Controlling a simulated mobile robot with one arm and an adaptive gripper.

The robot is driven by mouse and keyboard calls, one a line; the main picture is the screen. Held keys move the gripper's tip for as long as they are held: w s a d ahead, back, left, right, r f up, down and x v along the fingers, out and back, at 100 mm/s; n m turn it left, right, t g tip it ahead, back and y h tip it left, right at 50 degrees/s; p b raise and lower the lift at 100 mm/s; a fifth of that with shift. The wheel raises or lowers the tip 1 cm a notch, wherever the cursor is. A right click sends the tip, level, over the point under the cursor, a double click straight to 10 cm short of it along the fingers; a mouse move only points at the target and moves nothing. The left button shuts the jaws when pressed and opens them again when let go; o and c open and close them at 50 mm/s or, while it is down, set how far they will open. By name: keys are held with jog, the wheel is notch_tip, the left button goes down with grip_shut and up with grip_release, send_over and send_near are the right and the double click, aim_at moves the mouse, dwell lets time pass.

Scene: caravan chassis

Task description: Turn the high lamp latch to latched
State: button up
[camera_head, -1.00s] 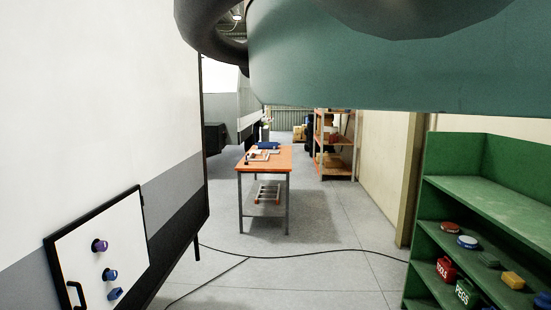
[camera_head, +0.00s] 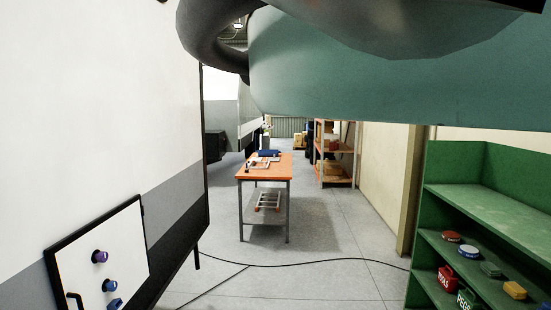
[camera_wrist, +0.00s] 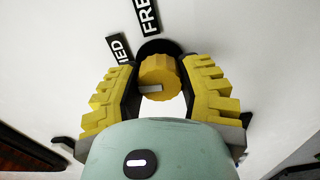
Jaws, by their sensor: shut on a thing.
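The lamp latch is a round yellow knob (camera_wrist: 160,76) on a black base against a white wall in the wrist view. A pale pointer mark on the knob's near face points left. My gripper (camera_wrist: 160,80) has its yellow ridged fingers on both sides of the knob and is shut on it. The latch and gripper are not visible in the head view.
A white panel with a hatch and several coloured knobs (camera_head: 100,257) stands at left in the head view. An orange table (camera_head: 265,170) is ahead. A green shelf (camera_head: 480,205) with tins stands at right. A black cable (camera_head: 300,265) crosses the open floor.

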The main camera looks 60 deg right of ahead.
jog(key=shift+f+n, duration=0.15)
jog(key=shift+n, duration=0.45)
jog(key=o, duration=1.2)
jog(key=shift+a, duration=0.1)
jog(key=shift+s, duration=0.15)
jog(key=v, duration=0.7)
jog(key=shift+d, duration=0.3)
